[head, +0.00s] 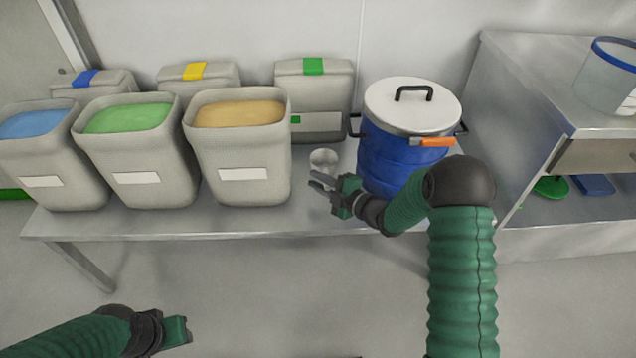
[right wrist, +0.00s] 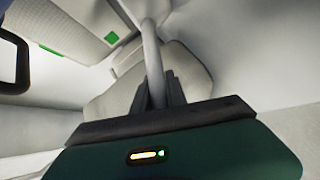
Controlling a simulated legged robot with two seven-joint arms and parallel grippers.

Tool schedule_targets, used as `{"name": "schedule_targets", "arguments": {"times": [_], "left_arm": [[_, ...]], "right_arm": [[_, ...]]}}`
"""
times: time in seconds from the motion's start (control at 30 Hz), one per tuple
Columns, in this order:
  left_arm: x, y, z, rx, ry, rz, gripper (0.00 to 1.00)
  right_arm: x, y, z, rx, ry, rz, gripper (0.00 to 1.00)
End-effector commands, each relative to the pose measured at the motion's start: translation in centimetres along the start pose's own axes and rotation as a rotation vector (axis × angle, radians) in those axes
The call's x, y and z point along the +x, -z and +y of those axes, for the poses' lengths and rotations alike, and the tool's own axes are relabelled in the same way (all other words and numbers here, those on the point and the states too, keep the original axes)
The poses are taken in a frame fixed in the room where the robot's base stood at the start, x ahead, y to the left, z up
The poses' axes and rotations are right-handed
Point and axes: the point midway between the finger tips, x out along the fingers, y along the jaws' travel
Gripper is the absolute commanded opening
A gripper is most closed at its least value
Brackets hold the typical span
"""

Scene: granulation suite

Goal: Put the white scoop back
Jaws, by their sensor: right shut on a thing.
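My right gripper (head: 322,183) is shut on the pale handle (right wrist: 152,65) of a scoop, which runs up from between the jaws in the right wrist view. A round pale grey-white scoop bowl (head: 323,158) shows just beyond the fingertips in the head view, over the table between the tan-powder bin and the blue drum. I cannot tell whether it touches the table. My left gripper (head: 176,331) is low at the front left, away from the table, and its jaw opening is not clear.
Bins of blue (head: 35,124), green (head: 130,117) and tan powder (head: 238,113) stand on the steel table (head: 240,222). Closed bins with blue, yellow and green tags (head: 313,66) stand behind. A blue drum (head: 385,150) with a white lid stands right. A shelf unit (head: 520,90) is beyond.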

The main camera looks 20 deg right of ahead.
Motion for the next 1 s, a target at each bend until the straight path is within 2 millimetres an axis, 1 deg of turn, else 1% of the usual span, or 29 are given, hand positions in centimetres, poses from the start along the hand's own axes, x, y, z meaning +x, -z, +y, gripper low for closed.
{"name": "schedule_targets", "arguments": {"times": [0.07, 0.1, 0.27, 0.57, 0.67, 0.77, 0.9, 1.0], "left_arm": [[0.1, 0.0, 0.0, 0.0, 0.0, 0.0, 0.36], [0.2, 0.0, 0.0, 0.0, 0.0, 0.0, 0.36], [0.1, 0.0, 0.0, 0.0, 0.0, 0.0, 0.36], [-0.1, 0.0, 0.0, 0.0, 0.0, 0.0, 0.36], [-0.7, 0.2, 0.0, 0.0, 0.0, 0.0, 0.36], [-1.9, 0.4, 0.0, 0.0, 0.0, 0.0, 0.36], [-3.5, 0.8, 0.0, 0.0, 0.0, 0.0, 0.36], [-4.3, 1.0, 0.0, 0.0, 0.0, 0.0, 0.36]], "right_arm": [[0.0, -0.1, -0.1, 0.0, -0.001, 0.0, 0.0], [0.1, -0.1, -0.2, 0.0, 0.0, 0.0, 0.19], [0.0, -0.1, -0.1, 0.0, 0.0, 0.0, 0.39], [0.0, 0.0, 0.1, 0.0, -0.001, 0.0, 0.39], [-0.9, 0.1, 0.3, 0.001, 0.0, -0.001, 0.39], [-3.1, 0.1, 0.6, 0.003, 0.0, -0.004, 0.39], [-6.8, 0.2, 0.6, 0.003, 0.001, -0.003, 0.39], [-9.2, 0.2, 0.5, 0.003, 0.001, -0.003, 0.39]]}}
